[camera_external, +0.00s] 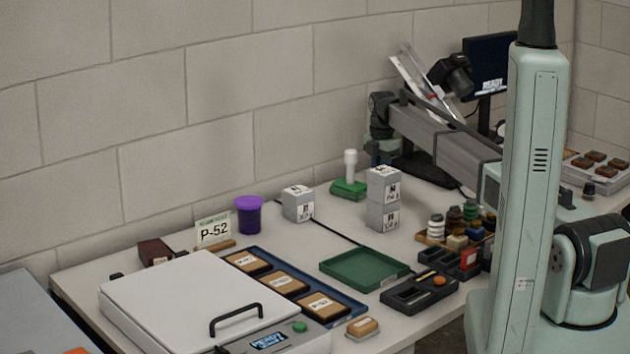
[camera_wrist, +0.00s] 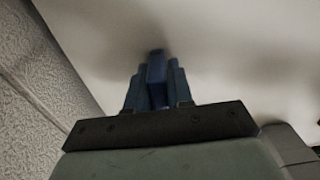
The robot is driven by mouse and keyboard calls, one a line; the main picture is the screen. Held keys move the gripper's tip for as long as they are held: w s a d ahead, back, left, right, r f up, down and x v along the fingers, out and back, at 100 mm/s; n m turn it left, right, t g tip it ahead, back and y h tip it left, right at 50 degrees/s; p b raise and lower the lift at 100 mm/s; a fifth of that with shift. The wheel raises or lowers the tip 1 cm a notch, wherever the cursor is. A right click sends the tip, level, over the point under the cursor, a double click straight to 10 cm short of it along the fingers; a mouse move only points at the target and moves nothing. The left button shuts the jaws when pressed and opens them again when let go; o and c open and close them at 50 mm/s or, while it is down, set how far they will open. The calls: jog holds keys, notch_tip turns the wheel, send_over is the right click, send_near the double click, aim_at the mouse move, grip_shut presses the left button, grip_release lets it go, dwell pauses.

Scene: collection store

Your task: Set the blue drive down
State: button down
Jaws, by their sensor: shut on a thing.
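In the wrist view my gripper (camera_wrist: 156,72) has its two dark blue-grey fingers closed on the blue drive (camera_wrist: 155,66), a narrow blue block that sticks up a little between them. Past the drive lies a plain pale surface with soft dark shadows near the fingers. Whether the drive touches that surface I cannot tell. In the external view my arm stands at the right, and I cannot make out the gripper or the drive there.
A green tray (camera_external: 345,270) lies empty mid-table. A blue tray (camera_external: 337,296) holds labelled brown blocks. A white lidded case (camera_external: 160,300), purple tub (camera_external: 249,216), grey cubes (camera_external: 383,217), black sectioned tray (camera_external: 408,298) and monitor (camera_external: 489,62) stand around. Bare table shows behind the green tray.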

jog(key=c, duration=1)
grip_release()
jog(key=shift+f, duration=0.1)
notch_tip(320, 180, up, 8)
jog(key=shift+f, duration=0.1)
